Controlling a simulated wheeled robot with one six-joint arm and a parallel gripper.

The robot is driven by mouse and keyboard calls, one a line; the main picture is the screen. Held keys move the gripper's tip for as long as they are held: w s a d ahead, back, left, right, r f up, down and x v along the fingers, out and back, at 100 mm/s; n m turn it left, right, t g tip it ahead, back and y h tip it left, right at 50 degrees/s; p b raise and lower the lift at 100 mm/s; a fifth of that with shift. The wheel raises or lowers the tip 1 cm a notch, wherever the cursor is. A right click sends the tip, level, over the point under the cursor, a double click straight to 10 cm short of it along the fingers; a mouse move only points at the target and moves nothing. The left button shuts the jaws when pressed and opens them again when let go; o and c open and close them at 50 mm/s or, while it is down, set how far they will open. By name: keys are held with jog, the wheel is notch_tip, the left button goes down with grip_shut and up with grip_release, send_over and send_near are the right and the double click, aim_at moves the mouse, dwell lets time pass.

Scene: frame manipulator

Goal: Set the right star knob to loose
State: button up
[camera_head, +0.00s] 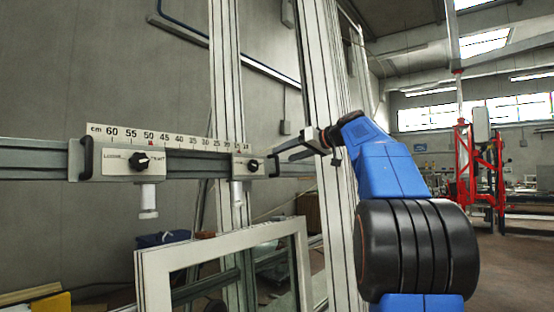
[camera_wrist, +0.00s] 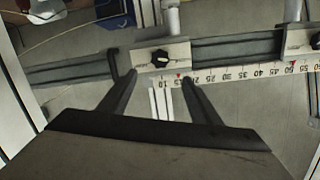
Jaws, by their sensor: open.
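The right star knob (camera_head: 252,165) is a small black knob on the right-hand clamp plate (camera_head: 240,174) of the horizontal rail. In the wrist view, which is upside down, the knob (camera_wrist: 158,57) sits on its pale plate (camera_wrist: 178,52), with a light mark on its face. My gripper (camera_head: 277,162) is just right of this plate in the head view. In the wrist view my gripper (camera_wrist: 158,77) has its two fingers spread, with the knob just beyond the gap between the tips. Nothing is held. The knob's exact setting is too small to read.
The left star knob (camera_head: 139,160) is on another plate, with a black handle (camera_head: 87,158) beside it. A cm scale (camera_head: 165,138) runs along the rail. A white window frame (camera_head: 212,243) stands below. Upright aluminium posts (camera_head: 325,110) rise behind my gripper.

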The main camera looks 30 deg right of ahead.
jog(key=shift+v, duration=1.4)
jog(key=s+a+f+m+g, duration=0.15)
jog(key=s+a+f, duration=0.25)
jog(key=a+f, duration=0.4)
jog(key=s+a+f+g+h, duration=0.1)
jog(key=s+a+f+g, duration=0.2)
jog(key=s+a+f, duration=0.5)
jog(key=s+a+f+g, duration=0.1)
jog(key=a+f+g, duration=0.1)
jog(key=a+f, duration=0.65)
jog(key=s+a+f+g+h, duration=0.1)
jog(key=s+f, duration=0.6)
jog(key=f, duration=0.4)
jog(key=s+a+f+g+h, duration=0.1)
jog(key=s+f, duration=0.7)
jog(key=f, duration=0.3)
jog(key=s+a+f+n+g+h, duration=0.1)
jog(key=s+f, duration=0.7)
jog(key=f, duration=0.3)
jog(key=shift+s+h, duration=0.15)
jog(key=shift+h, duration=0.15)
